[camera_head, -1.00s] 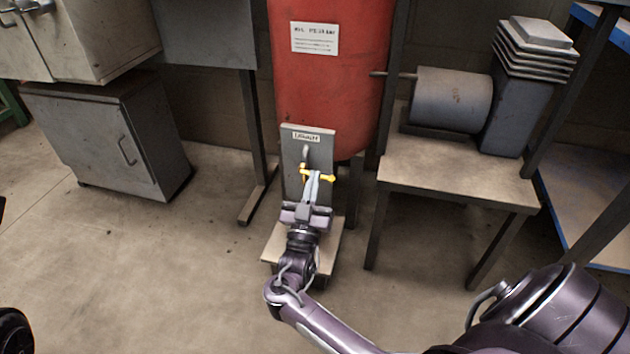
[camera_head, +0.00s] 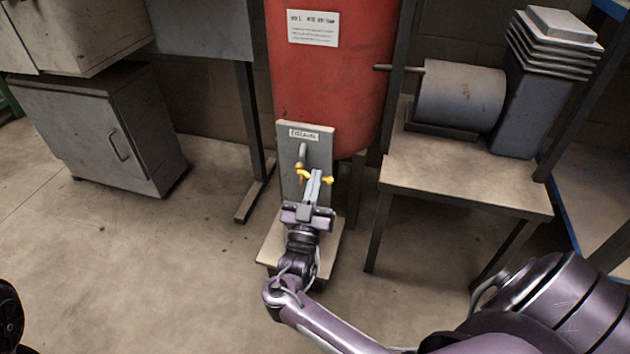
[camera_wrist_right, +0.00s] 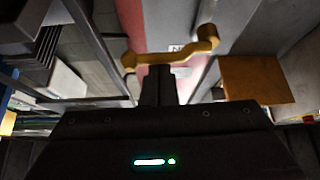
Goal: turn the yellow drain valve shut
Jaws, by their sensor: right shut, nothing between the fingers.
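The yellow drain valve handle (camera_head: 327,180) sits on a pipe in front of an upright grey plate (camera_head: 291,158) with a label, below the red tank. My right gripper (camera_head: 316,175) is shut and empty, its fingertips at the handle and hiding its middle. In the right wrist view the handle (camera_wrist_right: 172,57) lies crosswise just beyond the shut fingertips (camera_wrist_right: 158,72), one end knobbed and bent. I cannot tell whether the fingers touch it. My left gripper is not in view.
The red tank (camera_head: 330,90) stands behind the plate. A table (camera_head: 465,178) with a grey motor-like cylinder (camera_head: 460,95) is to the right. A grey cabinet (camera_head: 100,135) stands at the left. A pale base board (camera_head: 270,243) lies under my right arm. The floor in front is open.

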